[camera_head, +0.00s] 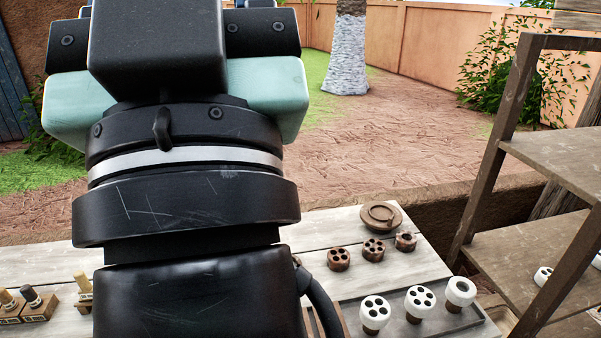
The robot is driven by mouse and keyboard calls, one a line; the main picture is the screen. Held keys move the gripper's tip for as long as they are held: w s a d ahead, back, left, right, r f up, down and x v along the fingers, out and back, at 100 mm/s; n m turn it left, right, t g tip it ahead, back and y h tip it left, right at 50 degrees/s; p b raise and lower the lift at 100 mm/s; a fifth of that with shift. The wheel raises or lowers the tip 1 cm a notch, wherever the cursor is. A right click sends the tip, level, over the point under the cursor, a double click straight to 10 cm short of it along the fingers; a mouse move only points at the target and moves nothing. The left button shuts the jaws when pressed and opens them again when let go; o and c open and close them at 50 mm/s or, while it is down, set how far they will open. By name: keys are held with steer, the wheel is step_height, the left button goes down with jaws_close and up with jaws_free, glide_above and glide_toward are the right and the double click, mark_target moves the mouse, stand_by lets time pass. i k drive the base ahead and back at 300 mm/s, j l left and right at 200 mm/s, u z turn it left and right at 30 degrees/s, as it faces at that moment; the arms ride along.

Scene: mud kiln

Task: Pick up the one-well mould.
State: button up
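A white round piece (460,291) with one wide opening in its top stands at the right end of the grey tray (482,328). A small brown round piece (405,242) also seems to have a single opening. It stands on the plank table behind the tray, and I cannot tell which of the two is the one-well mould. My gripper (170,90) is raised at the left, seen from behind and well apart from both. Its fingertips are hidden by its own body, so its opening does not show.
Two white pieces (375,312) (420,300) with several holes share the tray. Two brown many-holed pieces (338,259) (373,249) and a round brown disc (381,215) stand behind. Wooden blocks with pegs (35,302) lie left. A wooden shelf (535,270) rises close on the right.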

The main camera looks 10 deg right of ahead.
mark_target(404, 242)
steer(key=i+l, duration=0.2)
steer(key=l, duration=0.2)
steer(key=i+l, duration=0.25)
steer(key=l, duration=0.2)
steer(key=i+l, duration=0.2)
steer(key=l, duration=0.2)
steer(key=i+l, duration=0.25)
steer(key=l, duration=0.15)
steer(key=i+l, duration=0.2)
steer(key=l, duration=0.25)
steer(key=i+l, duration=0.2)
steer(key=l, duration=0.2)
